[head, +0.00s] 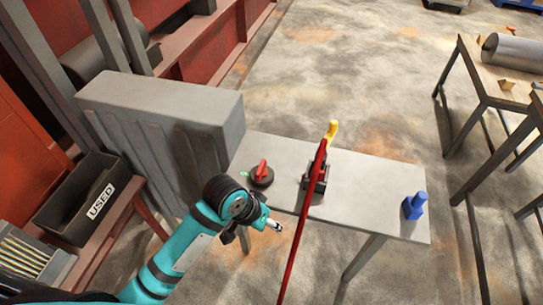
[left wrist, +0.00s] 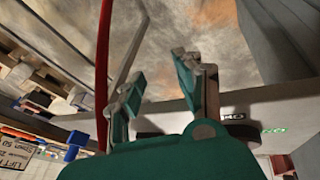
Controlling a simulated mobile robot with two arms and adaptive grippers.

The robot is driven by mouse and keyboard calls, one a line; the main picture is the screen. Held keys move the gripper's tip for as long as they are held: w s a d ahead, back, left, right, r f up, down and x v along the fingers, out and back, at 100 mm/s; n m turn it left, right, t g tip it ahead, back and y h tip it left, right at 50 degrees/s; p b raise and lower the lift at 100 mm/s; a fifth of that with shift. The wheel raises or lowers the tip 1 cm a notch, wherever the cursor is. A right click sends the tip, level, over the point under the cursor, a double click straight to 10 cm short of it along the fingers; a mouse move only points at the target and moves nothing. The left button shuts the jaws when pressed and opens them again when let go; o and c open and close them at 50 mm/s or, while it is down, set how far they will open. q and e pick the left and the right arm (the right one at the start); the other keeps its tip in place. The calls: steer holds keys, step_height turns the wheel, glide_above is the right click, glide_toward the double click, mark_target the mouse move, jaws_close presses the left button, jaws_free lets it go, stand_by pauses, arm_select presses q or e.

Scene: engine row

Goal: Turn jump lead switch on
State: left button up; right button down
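The jump lead switch is a round black base with a red handle (head: 262,173) on the left part of the grey table, with a small green mark beside it. In the left wrist view part of its dark base (left wrist: 240,129) shows behind my gripper; the red handle is hidden there. My left gripper (head: 264,223) is at the table's front edge, nearer to me than the switch and apart from it. In the left wrist view its fingers (left wrist: 158,85) are spread with nothing between them. My right gripper is not in view.
A red cable (head: 302,232) runs up past a dark block (head: 310,171) with a yellow-tipped clamp (head: 332,132). A blue object (head: 414,206) stands at the table's right end. A grey ribbed cabinet (head: 165,110) borders the table's left. A black "USED" bin (head: 88,199) is farther left.

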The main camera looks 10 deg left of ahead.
arm_select(q)
steer(key=shift+m+g, duration=0.5)
steer(key=shift+g, duration=0.2)
steer(key=w+r, duration=0.2)
steer(key=r, duration=0.1)
steer(key=w+d+r, duration=0.1)
steer(key=w+r, duration=0.1)
steer(key=r, duration=0.1)
steer(key=w+d+r, duration=0.1)
steer(key=w+r, duration=0.1)
steer(key=r, duration=0.2)
steer(key=shift+d, duration=0.1)
steer(key=w+a+r+n+g+y, duration=0.1)
steer(key=w+a+r+y, duration=0.3)
steer(key=r, duration=0.4)
steer(key=n, duration=0.2)
glide_toward(261, 167)
steer(key=f, duration=0.4)
steer(key=f+p, duration=0.1)
steer(key=f, duration=0.4)
steer(key=shift+w+a+f, duration=0.2)
steer(key=shift+f, duration=0.15)
jaws_close()
